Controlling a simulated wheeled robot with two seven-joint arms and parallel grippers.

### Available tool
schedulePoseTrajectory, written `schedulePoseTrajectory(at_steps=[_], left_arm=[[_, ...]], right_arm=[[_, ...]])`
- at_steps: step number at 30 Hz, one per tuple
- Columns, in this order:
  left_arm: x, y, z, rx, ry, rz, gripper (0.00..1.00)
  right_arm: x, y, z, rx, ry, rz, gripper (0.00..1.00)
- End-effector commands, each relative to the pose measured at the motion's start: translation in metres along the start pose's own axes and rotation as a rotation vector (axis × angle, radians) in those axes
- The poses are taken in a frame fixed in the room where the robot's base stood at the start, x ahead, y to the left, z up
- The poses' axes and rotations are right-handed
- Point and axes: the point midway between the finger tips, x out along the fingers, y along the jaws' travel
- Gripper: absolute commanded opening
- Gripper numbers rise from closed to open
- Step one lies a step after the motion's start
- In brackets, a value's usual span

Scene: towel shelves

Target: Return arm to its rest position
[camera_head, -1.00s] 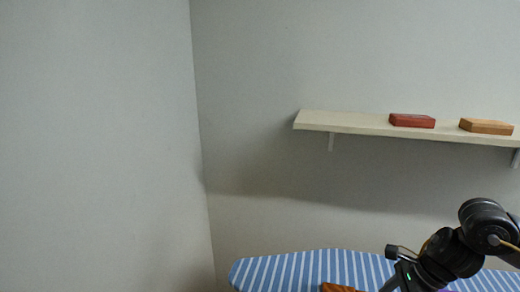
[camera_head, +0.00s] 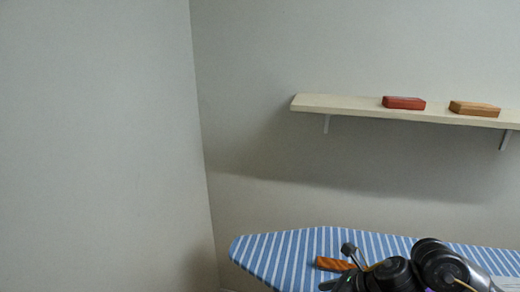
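My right arm comes in from the lower right corner, over the striped ironing board. Its black gripper (camera_head: 340,284) is partly cut off by the bottom edge, and its fingers do not show clearly. An orange-brown folded towel (camera_head: 333,264) lies on the blue-and-white striped board (camera_head: 280,252), just left of the arm and partly hidden by it. I cannot tell whether the gripper touches it. My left arm and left gripper are not in view.
A pale wall shelf (camera_head: 340,104) holds a red folded towel (camera_head: 404,103) and a tan folded towel (camera_head: 474,108). A wall corner stands at left. The board's left end is clear. A whitish thing (camera_head: 507,283) shows at the lower right edge.

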Motion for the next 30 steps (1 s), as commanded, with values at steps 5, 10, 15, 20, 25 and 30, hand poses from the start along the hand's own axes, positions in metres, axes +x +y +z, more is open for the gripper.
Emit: schedulePoseTrajectory(at_steps=[5,10,15,20,25,30], left_arm=[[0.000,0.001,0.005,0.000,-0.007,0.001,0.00],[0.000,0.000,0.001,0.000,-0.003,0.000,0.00],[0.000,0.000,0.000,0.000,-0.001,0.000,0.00],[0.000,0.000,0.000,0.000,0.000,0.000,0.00],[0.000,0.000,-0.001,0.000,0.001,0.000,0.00],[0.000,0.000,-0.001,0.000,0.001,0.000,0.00]], right_arm=[[0.034,0.042,0.015,0.534,-0.238,0.019,0.57],[0.037,0.046,0.002,1.305,-0.462,0.001,0.57],[0.023,0.033,-0.070,2.132,-0.637,-0.106,0.57],[0.005,0.037,-0.152,2.709,-0.769,-0.273,0.57],[-0.013,0.056,-0.218,-2.879,0.825,0.430,0.57],[-0.032,0.081,-0.270,-2.537,0.759,0.497,0.57]])
